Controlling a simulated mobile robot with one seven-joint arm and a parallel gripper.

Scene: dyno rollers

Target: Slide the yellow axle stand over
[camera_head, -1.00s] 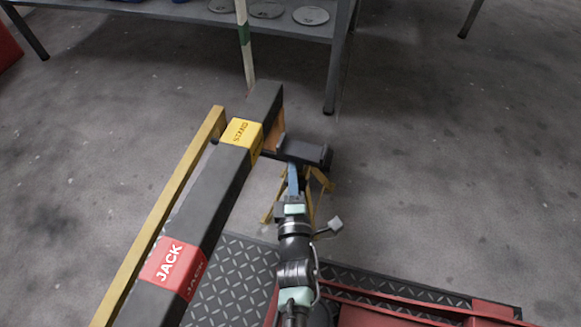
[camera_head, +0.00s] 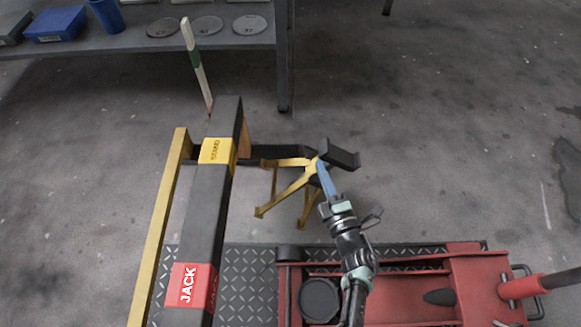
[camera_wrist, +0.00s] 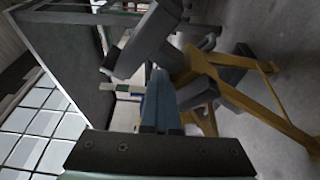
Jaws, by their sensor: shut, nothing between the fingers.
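The yellow axle stand (camera_head: 290,188) stands on the floor to the right of the beam's far end, with splayed legs and a dark head (camera_head: 343,154). Its legs also show at the right of the wrist view (camera_wrist: 262,100). My gripper (camera_head: 320,166) is shut and empty, its blue fingers at the top of the stand beside the dark head. In the wrist view the fingers (camera_wrist: 158,78) point in among the stand's dark parts. I cannot tell whether they touch it. The fingers hide part of the stand's top.
A long dark beam (camera_head: 210,215) with yellow and red JACK sleeves lies at left, beside a yellow rail (camera_head: 160,225). A red floor jack (camera_head: 400,290) and tread plate (camera_head: 245,285) fill the front. A shelf (camera_head: 283,70) stands behind. Floor at right is open.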

